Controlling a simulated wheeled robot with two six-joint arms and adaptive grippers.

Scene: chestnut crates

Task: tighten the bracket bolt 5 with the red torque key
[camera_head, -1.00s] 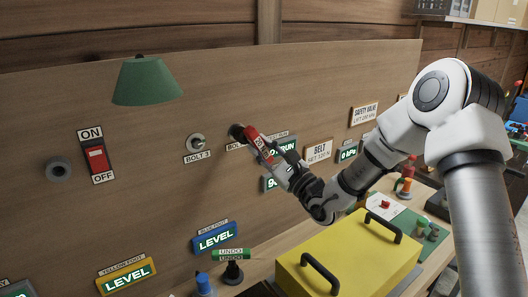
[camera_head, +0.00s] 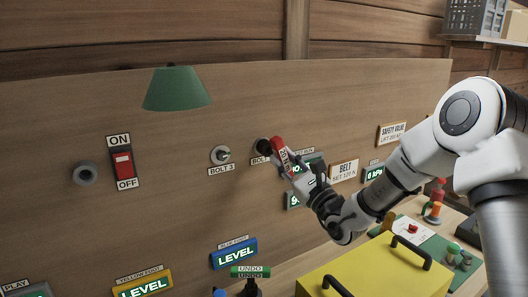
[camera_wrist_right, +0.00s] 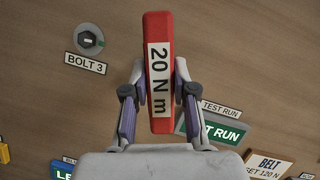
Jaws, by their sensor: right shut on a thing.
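My right gripper (camera_head: 292,172) is shut on the red torque key (camera_head: 280,151), marked "20 N m" in the right wrist view (camera_wrist_right: 159,70). A dark round part (camera_head: 263,146) shows beside the key's upper end, close to the panel. A label starting "BOLT" (camera_head: 259,160) lies below it. Its number is hidden, as is any bolt there, so I cannot tell whether the key is seated. Bolt 3 (camera_head: 220,155) is bare to the left, and also shows in the right wrist view (camera_wrist_right: 88,39). My left gripper is out of view.
The wooden panel (camera_head: 120,235) carries a red on/off switch (camera_head: 123,163), a dark round fitting (camera_head: 86,173) and a green lamp shade (camera_head: 177,89). Lit signs sit right of the key and below. A yellow box (camera_head: 370,272) with black handles stands below my right arm.

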